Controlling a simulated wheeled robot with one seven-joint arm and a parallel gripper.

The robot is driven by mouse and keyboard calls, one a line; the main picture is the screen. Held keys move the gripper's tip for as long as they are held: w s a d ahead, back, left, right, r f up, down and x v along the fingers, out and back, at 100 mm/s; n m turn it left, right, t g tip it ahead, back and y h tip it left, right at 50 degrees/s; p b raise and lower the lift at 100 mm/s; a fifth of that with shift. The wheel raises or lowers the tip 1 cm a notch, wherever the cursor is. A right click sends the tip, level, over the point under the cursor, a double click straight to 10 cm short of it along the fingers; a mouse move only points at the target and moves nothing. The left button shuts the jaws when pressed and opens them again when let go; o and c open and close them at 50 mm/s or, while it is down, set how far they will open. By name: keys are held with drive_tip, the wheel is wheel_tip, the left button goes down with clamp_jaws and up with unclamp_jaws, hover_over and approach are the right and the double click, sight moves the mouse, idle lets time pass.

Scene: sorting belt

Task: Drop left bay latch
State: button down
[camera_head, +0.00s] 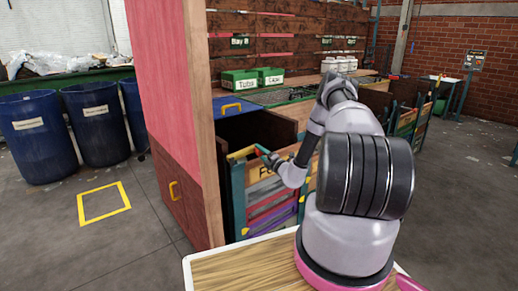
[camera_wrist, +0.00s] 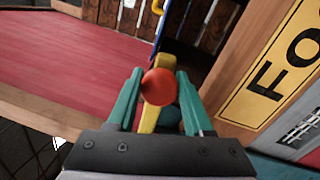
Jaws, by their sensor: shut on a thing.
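The latch (camera_wrist: 158,87) shows in the wrist view as a yellow bar with a round red knob. My gripper (camera_wrist: 161,92) has its two teal fingers on either side of the knob and is shut on it. In the head view my gripper (camera_head: 268,154) is at the top edge of the left bay's gate (camera_head: 270,195), which has coloured slats. The yellow latch bar (camera_head: 241,153) lies along the top left of that gate. A yellow sign (camera_wrist: 275,75) with black letters, partly cut off, is right of the latch in the wrist view. The fingers hide part of the latch.
A tall red panel (camera_head: 163,90) with a wooden edge stands just left of the bay. Green tubs (camera_head: 239,80) stand on the bench behind. Blue barrels (camera_head: 95,125) are at the far left. A second slatted bay (camera_head: 405,122) is at the right.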

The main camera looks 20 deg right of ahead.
drive_tip(key=shift+s+f+m, duration=0.1)
drive_tip(key=shift+f+m, duration=0.6)
drive_tip(key=shift+f, duration=0.1)
drive_tip(key=shift+c, duration=1.5)
unclamp_jaws()
drive_tip(key=v, duration=1)
drive_tip(key=shift+s, duration=0.35)
drive_tip(key=shift+d, duration=0.1)
